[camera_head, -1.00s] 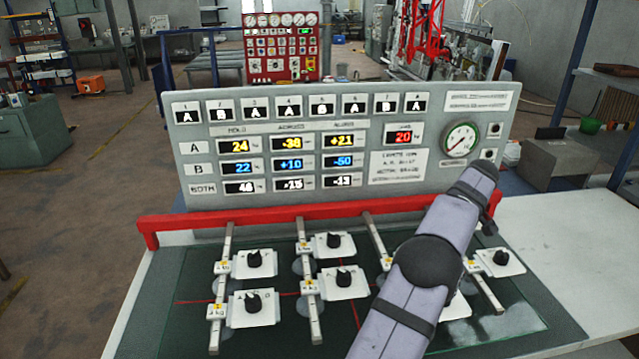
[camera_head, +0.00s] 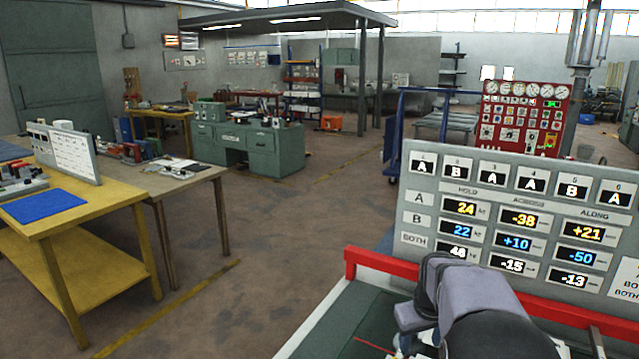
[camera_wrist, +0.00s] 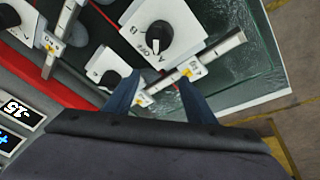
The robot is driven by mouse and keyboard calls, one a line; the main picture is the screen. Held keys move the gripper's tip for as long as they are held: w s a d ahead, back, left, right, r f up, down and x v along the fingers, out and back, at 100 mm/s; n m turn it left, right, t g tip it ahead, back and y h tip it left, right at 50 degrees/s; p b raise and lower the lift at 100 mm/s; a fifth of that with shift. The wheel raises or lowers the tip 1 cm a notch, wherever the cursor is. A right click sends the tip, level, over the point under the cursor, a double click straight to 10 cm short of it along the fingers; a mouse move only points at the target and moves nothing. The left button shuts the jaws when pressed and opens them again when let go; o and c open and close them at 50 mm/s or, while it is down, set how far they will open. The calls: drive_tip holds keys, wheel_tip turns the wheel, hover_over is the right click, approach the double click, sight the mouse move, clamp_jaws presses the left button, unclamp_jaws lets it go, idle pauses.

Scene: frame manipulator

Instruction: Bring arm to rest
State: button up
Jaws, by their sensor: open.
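My gripper (camera_wrist: 160,82) shows in the wrist view as two dark blue fingers, spread apart with nothing held between them. The fingertips lie in the picture beside a metal rail (camera_wrist: 215,55) with a small yellow-and-white clamp and just below a white box with a black knob (camera_wrist: 158,37). I cannot tell whether they touch anything.
A red bar (camera_head: 380,262) runs along the panel's foot. More knob boxes (camera_wrist: 112,68) and a glass plate (camera_wrist: 255,75) lie near the fingers. A yellow table with a blue mat (camera_head: 42,205) stands at the left. The floor between is clear.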

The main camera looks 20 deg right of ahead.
drive_tip(key=s+a+f+g+y+p, duration=0.1)
drive_tip(key=s+a+f, duration=0.2)
drive_tip(key=s+a, duration=0.7)
drive_tip(key=s+a+f+n+g+y+p, duration=0.1)
drive_tip(key=s+a+f+g+p, duration=0.1)
drive_tip(key=s+a, duration=0.8)
drive_tip(key=shift+a+f, duration=0.5)
drive_tip(key=shift+a, duration=0.6)
